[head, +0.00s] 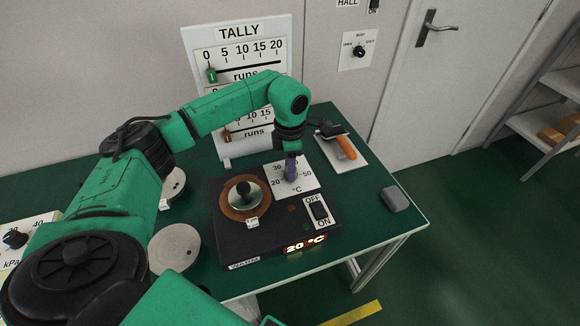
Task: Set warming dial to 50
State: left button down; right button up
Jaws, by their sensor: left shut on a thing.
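The warming dial (291,172) is on a dark box marked WARM (265,252). Its white scale plate (309,183) shows 20, 30, 50 and °C; other numbers are hidden by my gripper. My left gripper (291,164) points down over the plate and is shut on the dial. The fingers cover most of the dial, so I cannot tell where its pointer stands. The red display (306,243) on the box's front reads 20 °C. My right gripper is not in view.
A tally board (236,42) stands behind. An orange-handled tool (346,147) and a grey block (395,199) lie right on the green table (365,205).

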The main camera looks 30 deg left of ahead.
pick_arm(q)
jog(key=shift+w+r, duration=0.1)
jog(key=shift+r, duration=0.1)
jog(key=c, duration=0.7)
grip_release()
jog(key=shift+o, duration=1.2)
jog(key=shift+f, duration=0.1)
notch_tip(320, 180, up, 15)
jog(key=b, duration=0.1)
jog(key=shift+f, duration=0.2)
